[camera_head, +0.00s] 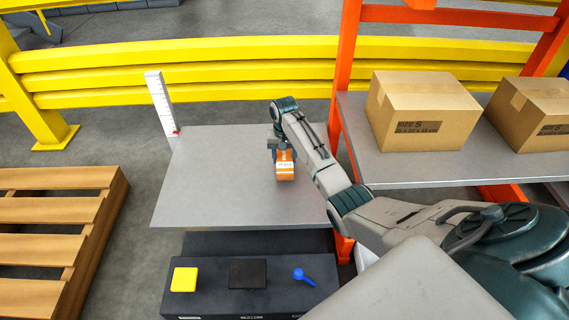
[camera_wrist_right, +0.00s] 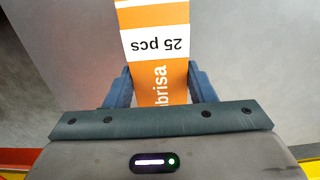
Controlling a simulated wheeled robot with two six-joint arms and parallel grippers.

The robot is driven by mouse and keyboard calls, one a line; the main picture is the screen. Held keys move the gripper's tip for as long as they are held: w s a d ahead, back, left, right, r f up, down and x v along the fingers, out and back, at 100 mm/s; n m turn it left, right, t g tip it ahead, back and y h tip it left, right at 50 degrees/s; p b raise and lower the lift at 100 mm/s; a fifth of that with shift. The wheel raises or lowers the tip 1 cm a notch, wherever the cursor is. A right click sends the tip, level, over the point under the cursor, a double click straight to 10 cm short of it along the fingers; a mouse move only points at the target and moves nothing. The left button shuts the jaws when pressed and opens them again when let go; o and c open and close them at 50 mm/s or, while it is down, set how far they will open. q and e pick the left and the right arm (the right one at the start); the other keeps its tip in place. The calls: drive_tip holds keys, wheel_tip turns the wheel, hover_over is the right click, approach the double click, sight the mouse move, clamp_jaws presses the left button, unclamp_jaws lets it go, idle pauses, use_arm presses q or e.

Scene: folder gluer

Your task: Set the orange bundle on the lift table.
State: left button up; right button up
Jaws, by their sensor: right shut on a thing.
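The orange bundle (camera_head: 285,172) has a white label band and shows over the grey lift table (camera_head: 215,180), right of its middle. My right gripper (camera_head: 282,155) is shut on the bundle. In the right wrist view the bundle (camera_wrist_right: 158,50) stands between the two blue fingers of my right gripper (camera_wrist_right: 160,85), with "25 pcs" printed on its white band. I cannot tell whether the bundle touches the table top. My left gripper is in neither view.
A white scale post (camera_head: 160,102) stands at the table's back left corner. An orange rack (camera_head: 345,70) with cardboard boxes (camera_head: 422,110) is close on the right. A dark control box (camera_head: 215,301) is below the front edge. A wooden pallet (camera_head: 55,225) lies left. The table's left half is clear.

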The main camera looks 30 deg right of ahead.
wheel_tip(320, 180, down, 2)
drive_tip(key=shift+f+b, duration=0.1)
drive_tip(key=shift+b, duration=0.25)
drive_tip(key=shift+f, duration=0.15)
drive_tip(key=o, duration=1)
drive_tip(key=shift+o, duration=0.2)
